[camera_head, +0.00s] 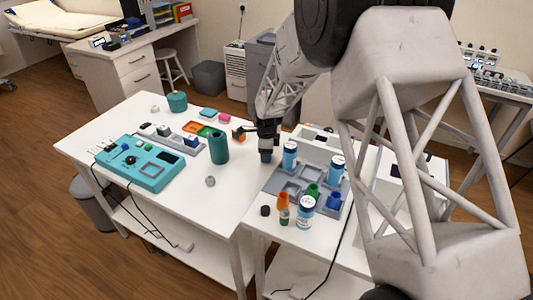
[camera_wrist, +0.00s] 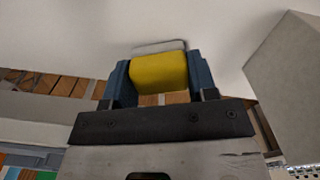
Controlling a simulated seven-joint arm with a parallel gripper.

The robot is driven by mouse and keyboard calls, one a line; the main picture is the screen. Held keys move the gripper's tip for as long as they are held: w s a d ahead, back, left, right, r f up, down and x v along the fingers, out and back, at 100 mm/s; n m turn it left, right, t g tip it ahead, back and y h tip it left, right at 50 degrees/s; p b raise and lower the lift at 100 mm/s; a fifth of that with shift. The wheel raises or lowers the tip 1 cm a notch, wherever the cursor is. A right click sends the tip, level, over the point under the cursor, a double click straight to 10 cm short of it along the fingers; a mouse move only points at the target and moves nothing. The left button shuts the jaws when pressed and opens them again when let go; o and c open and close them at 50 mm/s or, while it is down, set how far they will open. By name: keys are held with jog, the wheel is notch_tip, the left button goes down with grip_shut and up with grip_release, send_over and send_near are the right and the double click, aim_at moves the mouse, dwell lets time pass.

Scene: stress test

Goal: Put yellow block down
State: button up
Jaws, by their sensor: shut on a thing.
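My gripper (camera_wrist: 158,78) is shut on the yellow block (camera_wrist: 159,73), with a dark blue finger on each side of it in the wrist view. In the head view my gripper (camera_head: 265,154) points down above the white tables, near where they meet. The yellow block cannot be made out there. Whether the block touches any surface is unclear.
A teal cylinder (camera_head: 218,147) stands left of my gripper. A grey tray (camera_head: 277,182) with several blue-and-white cans is to the right. A teal device (camera_head: 152,170) lies at left. The front middle of the left table (camera_head: 190,215) is clear.

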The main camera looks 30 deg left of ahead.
jog(key=shift+f, duration=0.1)
jog(key=o, duration=0.9)
notch_tip(320, 180, up, 12)
dwell(0.6)
jog(key=shift+r, duration=0.2)
dwell(0.7)
